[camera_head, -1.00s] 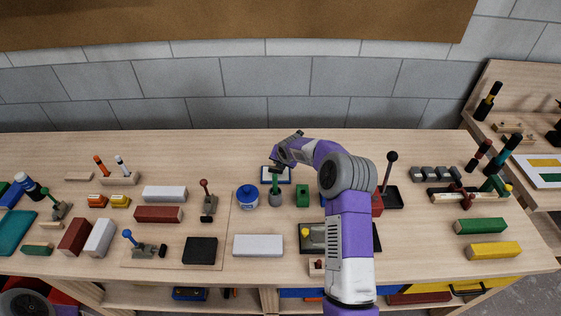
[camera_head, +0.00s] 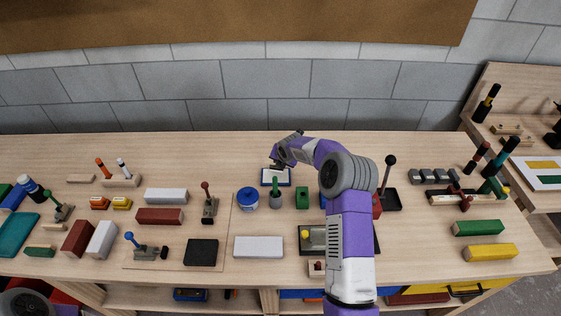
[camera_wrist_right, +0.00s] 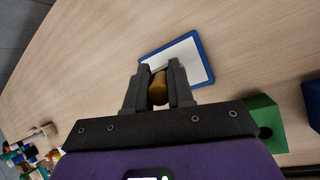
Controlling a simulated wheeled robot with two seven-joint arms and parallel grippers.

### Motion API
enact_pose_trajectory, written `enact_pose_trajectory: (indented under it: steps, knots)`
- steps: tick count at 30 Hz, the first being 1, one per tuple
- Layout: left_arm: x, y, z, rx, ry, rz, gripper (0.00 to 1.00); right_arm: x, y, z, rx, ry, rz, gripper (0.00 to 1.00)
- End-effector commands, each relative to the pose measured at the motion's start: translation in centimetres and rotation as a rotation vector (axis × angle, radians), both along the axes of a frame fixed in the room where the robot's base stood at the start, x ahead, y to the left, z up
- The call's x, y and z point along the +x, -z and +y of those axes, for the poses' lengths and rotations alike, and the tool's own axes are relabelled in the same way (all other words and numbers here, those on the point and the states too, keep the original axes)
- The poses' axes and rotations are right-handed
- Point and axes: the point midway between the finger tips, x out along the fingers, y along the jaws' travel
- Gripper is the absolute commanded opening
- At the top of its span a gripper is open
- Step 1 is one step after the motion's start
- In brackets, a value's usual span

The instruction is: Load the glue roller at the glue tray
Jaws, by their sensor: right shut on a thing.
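The glue tray (camera_head: 284,184) is a shallow tray with a blue rim and a pale inside, lying flat at mid-table. It also shows in the right wrist view (camera_wrist_right: 205,66), just beyond my fingertips. My right gripper (camera_head: 277,166) is over the tray's far part. In the right wrist view my right gripper (camera_wrist_right: 158,80) is shut on the glue roller (camera_wrist_right: 158,90), of which only a yellow-brown rounded part shows between the fingers. The roller's lower end is hidden, so I cannot tell whether it touches the tray. My left gripper is not in view.
A white block (camera_head: 258,247) lies nearer. The table behind the tray is clear.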

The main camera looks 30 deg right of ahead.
Motion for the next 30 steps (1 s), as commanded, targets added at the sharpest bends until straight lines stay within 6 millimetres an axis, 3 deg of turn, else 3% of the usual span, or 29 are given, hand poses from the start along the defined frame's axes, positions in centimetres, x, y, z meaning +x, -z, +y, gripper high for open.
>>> enact_pose_trajectory:
  steps: [17,30]
  knots:
    - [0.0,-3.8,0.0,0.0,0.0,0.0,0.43,0.0,-5.0,0.0,0.0,0.001,-0.002,0.0]
    - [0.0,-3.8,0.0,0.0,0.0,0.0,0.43,0.0,-5.0,0.0,0.0,0.0,-0.001,0.0]
